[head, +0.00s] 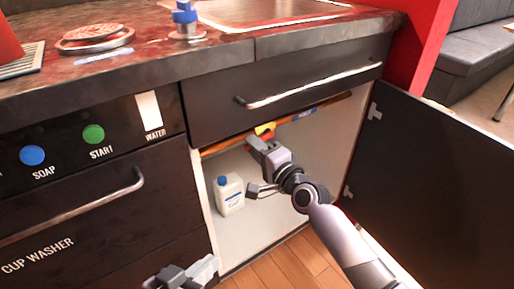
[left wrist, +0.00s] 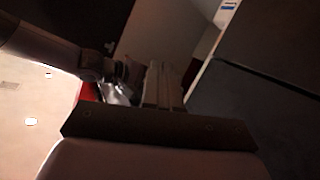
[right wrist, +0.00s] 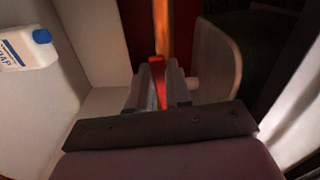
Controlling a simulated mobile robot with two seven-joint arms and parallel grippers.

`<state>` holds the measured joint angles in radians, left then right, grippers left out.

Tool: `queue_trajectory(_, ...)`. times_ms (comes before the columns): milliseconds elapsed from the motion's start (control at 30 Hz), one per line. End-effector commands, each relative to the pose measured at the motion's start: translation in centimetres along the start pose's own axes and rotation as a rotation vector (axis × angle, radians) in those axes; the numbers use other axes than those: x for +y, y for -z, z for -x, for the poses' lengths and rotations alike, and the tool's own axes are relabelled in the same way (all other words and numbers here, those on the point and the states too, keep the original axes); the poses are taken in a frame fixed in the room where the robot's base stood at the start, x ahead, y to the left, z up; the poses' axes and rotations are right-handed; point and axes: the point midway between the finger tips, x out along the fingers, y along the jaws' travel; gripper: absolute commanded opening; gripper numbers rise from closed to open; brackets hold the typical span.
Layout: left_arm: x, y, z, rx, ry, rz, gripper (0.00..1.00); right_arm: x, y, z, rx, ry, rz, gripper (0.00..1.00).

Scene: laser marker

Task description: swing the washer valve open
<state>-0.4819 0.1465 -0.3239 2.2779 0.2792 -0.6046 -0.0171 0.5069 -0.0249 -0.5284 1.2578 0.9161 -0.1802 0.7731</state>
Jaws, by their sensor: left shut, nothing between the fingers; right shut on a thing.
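The washer valve shows in the head view as a small yellow and red piece (head: 265,128) on the copper pipe (head: 225,144) under the counter, inside the open cabinet. My right gripper (head: 262,147) reaches into the cabinet and is shut on the valve's red handle (right wrist: 158,82), seen between the fingers in the right wrist view. The handle looks roughly in line with the pipe there. The gripper hides part of the valve. My left gripper (head: 190,275) is shut and empty, low in front of the washer; its fingers also show in the left wrist view (left wrist: 160,82).
A white soap bottle with blue cap (head: 229,195) stands on the cabinet floor, left of my right gripper. The dark cabinet door (head: 430,180) is open to the right. A drawer with a bar handle (head: 310,85) is above; the cup washer (head: 80,190) is left.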

Motion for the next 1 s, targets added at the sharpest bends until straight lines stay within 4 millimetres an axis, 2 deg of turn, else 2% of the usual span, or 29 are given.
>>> queue_trajectory(300,-0.69,-0.44,0.39,-0.021,0.033,-0.02,0.0,-0.61,-0.01,0.03,-0.002,-0.003,-0.118,0.0)
queue_trajectory(833,-0.58,-0.62,0.61,-0.024,0.035,-0.019,0.0,-0.67,0.04,0.03,-0.001,-0.002,-0.141,0.0)
queue_trajectory(867,-0.57,-0.61,0.61,-0.024,0.034,-0.019,0.0,-0.67,0.04,0.03,-0.001,-0.002,-0.141,0.25)
queue_trajectory(900,-0.56,-0.6,0.61,-0.023,0.034,-0.019,0.0,-0.68,0.04,0.02,-0.001,-0.002,-0.141,0.38)
queue_trajectory(933,-0.55,-0.59,0.61,-0.023,0.034,-0.019,0.0,-0.68,0.05,0.02,-0.001,-0.002,-0.14,0.45)
queue_trajectory(1000,-0.52,-0.55,0.6,-0.022,0.033,-0.019,0.0,-0.69,0.05,0.02,-0.001,-0.001,-0.139,0.45)
